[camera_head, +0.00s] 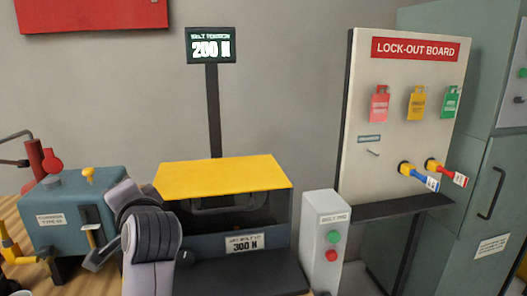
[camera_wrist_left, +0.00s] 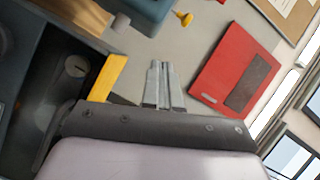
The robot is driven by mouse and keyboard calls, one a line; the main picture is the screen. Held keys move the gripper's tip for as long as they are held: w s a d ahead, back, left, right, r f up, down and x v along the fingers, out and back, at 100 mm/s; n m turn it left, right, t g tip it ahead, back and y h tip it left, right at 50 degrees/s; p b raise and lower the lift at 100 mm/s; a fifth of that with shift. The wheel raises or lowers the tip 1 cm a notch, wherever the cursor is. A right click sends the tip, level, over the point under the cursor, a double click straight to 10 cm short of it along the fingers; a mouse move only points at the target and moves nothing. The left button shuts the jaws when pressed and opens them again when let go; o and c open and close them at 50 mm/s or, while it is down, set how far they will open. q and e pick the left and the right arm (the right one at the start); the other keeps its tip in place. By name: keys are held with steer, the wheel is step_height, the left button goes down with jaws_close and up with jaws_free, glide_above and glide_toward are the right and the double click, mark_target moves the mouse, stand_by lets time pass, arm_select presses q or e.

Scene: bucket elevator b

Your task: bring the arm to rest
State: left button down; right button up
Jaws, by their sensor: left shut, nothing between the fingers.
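My left arm shows in the head view as grey and dark rounded links at lower left, in front of the machine with the yellow cover (camera_head: 222,174). My right gripper is in neither view.
A blue-grey gearbox (camera_head: 68,204) with a yellow knob (camera_head: 89,174) stands left of my arm. A grey button post (camera_head: 322,215) and the lock-out board (camera_head: 403,140) stand at right. A display post (camera_head: 213,110) rises behind the cover. A red panel (camera_wrist_left: 225,60) shows in the wrist view.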

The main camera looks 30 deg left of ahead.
arm_select(q)
steer(key=w+d+f+m+t+h, duration=0.1)
steer(key=d+f+h, duration=0.35)
steer(key=f, duration=0.45)
steer(key=d+f+m+t+h, duration=0.1)
steer(key=d+f+m+h, duration=0.15)
steer(key=d+f, duration=0.45)
steer(key=s+d+f+n+g+h, duration=0.2)
steer(key=s+d+f+g+h, duration=0.2)
steer(key=s+d+f+h, duration=0.75)
steer(key=w+d+f+t, duration=0.2)
steer(key=f+t, duration=0.1)
steer(key=f, duration=0.3)
steer(key=w+d+f+t, duration=0.2)
steer(key=f+t, duration=0.1)
steer(key=f, duration=0.3)
steer(key=shift+w+d+f+m+t+y, duration=0.3)
steer(key=shift+f+m+y, duration=0.05)
steer(key=shift+m+y, duration=0.1)
steer(key=shift+s+a, duration=0.1)
steer(key=shift+a, duration=0.05)
